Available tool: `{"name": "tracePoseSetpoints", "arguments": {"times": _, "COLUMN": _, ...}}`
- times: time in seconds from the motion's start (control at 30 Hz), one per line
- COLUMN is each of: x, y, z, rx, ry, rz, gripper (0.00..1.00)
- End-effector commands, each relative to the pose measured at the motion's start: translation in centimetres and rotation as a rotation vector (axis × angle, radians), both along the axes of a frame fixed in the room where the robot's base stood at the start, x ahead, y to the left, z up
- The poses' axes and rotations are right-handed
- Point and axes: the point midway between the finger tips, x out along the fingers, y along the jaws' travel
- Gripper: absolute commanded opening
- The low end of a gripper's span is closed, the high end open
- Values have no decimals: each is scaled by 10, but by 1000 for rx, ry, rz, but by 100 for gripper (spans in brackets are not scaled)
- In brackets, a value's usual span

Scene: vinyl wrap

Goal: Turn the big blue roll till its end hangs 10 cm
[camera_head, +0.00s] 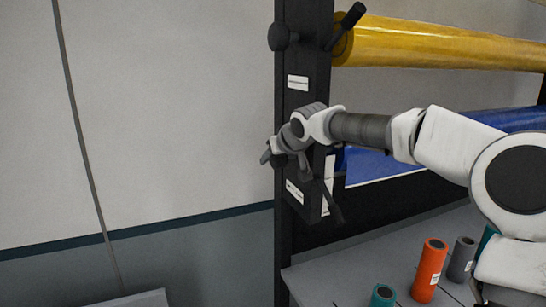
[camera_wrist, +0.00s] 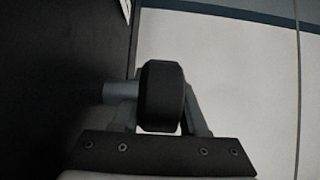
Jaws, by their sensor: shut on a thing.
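The big blue roll (camera_head: 510,118) lies across the rack below a yellow roll, partly behind my arm. Its blue sheet (camera_head: 368,165) hangs below it and ends in a pale lower edge; my arm hides part of it. My gripper (camera_head: 272,152) is at the left face of the rack's black post, at about the blue roll's height. In the wrist view its fingers are shut on a black knob (camera_wrist: 162,97), with a grey shaft running left to the dark post. A dark crank handle (camera_head: 331,200) hangs tilted at the post, below my wrist.
The yellow roll (camera_head: 440,45) sits above, with its own black knob (camera_head: 283,37) and crank (camera_head: 346,25) on the black post (camera_head: 300,65). A grey table (camera_head: 345,270) below carries orange (camera_head: 429,270), grey (camera_head: 461,260) and teal (camera_head: 383,295) small rolls. Left of the post is open wall.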

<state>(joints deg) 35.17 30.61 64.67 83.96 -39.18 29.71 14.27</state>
Motion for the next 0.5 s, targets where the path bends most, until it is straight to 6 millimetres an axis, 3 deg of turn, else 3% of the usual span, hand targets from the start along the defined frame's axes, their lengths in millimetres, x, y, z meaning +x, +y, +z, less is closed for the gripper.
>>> {"name": "tracePoseSetpoints", "arguments": {"times": 0.5, "x": -2, "y": 0, "z": -3, "rx": -57, "ry": 136, "rz": 0, "gripper": 0}}
